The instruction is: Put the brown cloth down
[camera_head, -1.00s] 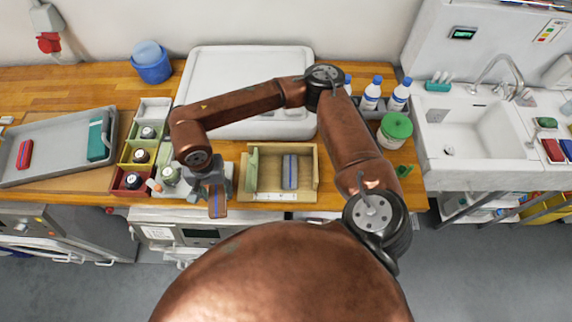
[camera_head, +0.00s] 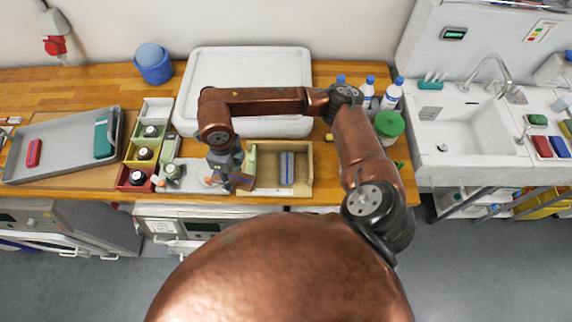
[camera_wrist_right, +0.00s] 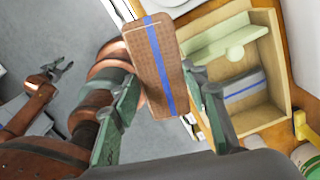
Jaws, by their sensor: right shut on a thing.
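My right gripper (camera_head: 226,170) is shut on the brown cloth (camera_wrist_right: 150,65), a folded brown pad with a blue stripe, held up between its fingers in the right wrist view. In the head view the cloth (camera_head: 242,181) shows small at the left wall of a wooden box (camera_head: 308,168); I cannot tell whether it touches. The box holds a grey cloth with a blue stripe (camera_head: 287,168) and has a pale green divider (camera_wrist_right: 225,38). My left gripper (camera_wrist_right: 58,72) shows small in the right wrist view, open and empty, away from the box.
Red, green and grey bins (camera_head: 134,178) with jars stand left of the gripper. A grey tray (camera_head: 65,125) with a red and a teal item lies further left. A large white lidded container (camera_head: 245,75) stands behind. Bottles (camera_head: 392,95) and a green-lidded tub (camera_head: 389,125) stand right.

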